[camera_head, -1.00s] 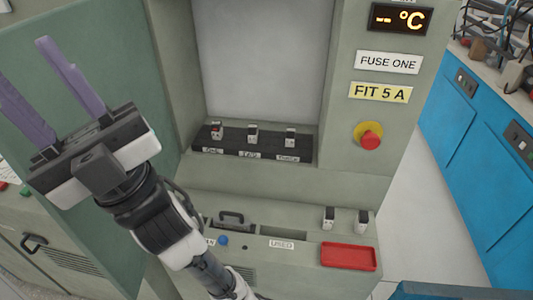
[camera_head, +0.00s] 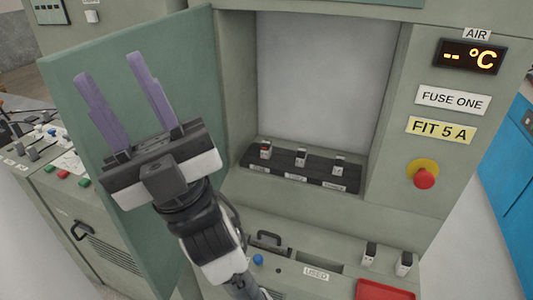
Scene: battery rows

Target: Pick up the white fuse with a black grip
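Two white fuses with black grips stand upright on the front ledge at the right, one at the left of the pair (camera_head: 370,252) and one at the right (camera_head: 404,263). Three more small white pieces with dark or red parts sit in the black holder (camera_head: 250,163) inside the cabinet: a left one with red (camera_head: 265,150), a middle one (camera_head: 301,158) and a right one (camera_head: 338,166). Their details are too small to tell. My gripper (camera_head: 108,67) is open and empty, its purple fingers pointing up in front of the green door, well left of all the fuses.
The open green door (camera_head: 175,80) stands behind my gripper. A red tray (camera_head: 385,291), a "USED" label (camera_head: 316,273), a black handle (camera_head: 268,240) and a blue knob (camera_head: 258,259) are on the front ledge. A red stop button (camera_head: 424,178) is on the right panel.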

